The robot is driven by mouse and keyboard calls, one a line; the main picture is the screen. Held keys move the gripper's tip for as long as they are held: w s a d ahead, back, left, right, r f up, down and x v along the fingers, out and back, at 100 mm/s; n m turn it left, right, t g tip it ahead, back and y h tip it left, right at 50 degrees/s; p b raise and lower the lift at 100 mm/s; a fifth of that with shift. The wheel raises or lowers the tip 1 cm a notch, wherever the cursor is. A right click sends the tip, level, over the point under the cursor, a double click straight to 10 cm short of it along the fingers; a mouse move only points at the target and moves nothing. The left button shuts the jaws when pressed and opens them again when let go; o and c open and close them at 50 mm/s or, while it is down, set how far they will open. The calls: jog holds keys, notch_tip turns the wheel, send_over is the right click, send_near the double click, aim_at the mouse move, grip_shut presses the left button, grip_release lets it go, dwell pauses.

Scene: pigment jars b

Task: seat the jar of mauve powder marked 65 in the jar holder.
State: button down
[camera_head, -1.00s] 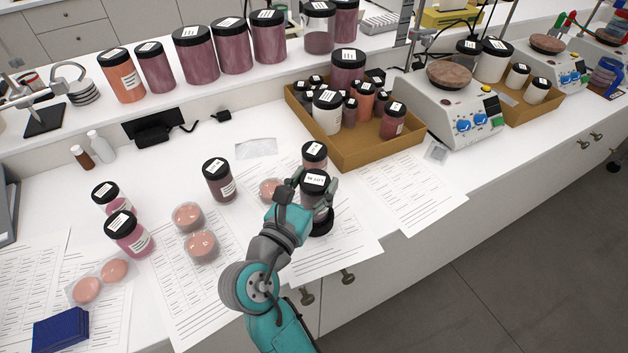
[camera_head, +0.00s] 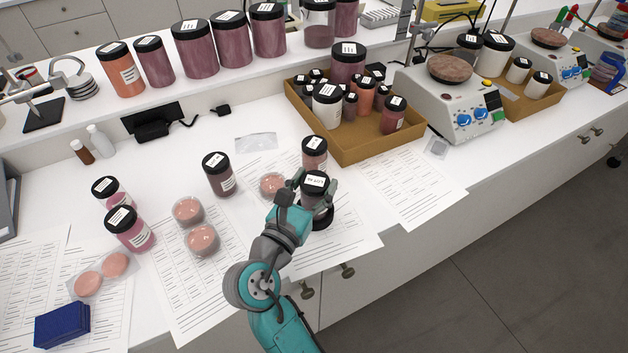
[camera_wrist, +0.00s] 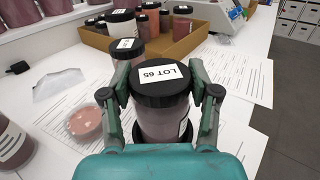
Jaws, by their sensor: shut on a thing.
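The jar marked LOT 65 (camera_wrist: 163,118) has a black lid and dull mauve-pink powder. It is upright between the fingers of my gripper (camera_wrist: 165,98), which is shut on it. In the head view the jar's lid (camera_head: 314,181) shows between the fingers of my gripper (camera_head: 316,191). The black jar holder (camera_head: 323,221) is directly beneath the jar on the bench, partly hidden by the jar and gripper. In the wrist view a dark rim shows around the jar's lower part. I cannot tell whether the jar's base rests in the holder.
Another black-lidded jar (camera_head: 315,154) stands just behind the held jar. A clear dish of pink powder (camera_head: 271,185) lies left of it. A cardboard tray of jars (camera_head: 372,152) is behind to the right. Paper sheets (camera_head: 412,190) lie right of the gripper, clear of objects.

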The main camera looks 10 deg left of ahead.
jog(key=shift+f, duration=0.55)
jog(key=shift+c, duration=1)
grip_release()
jog(key=v, duration=1.2)
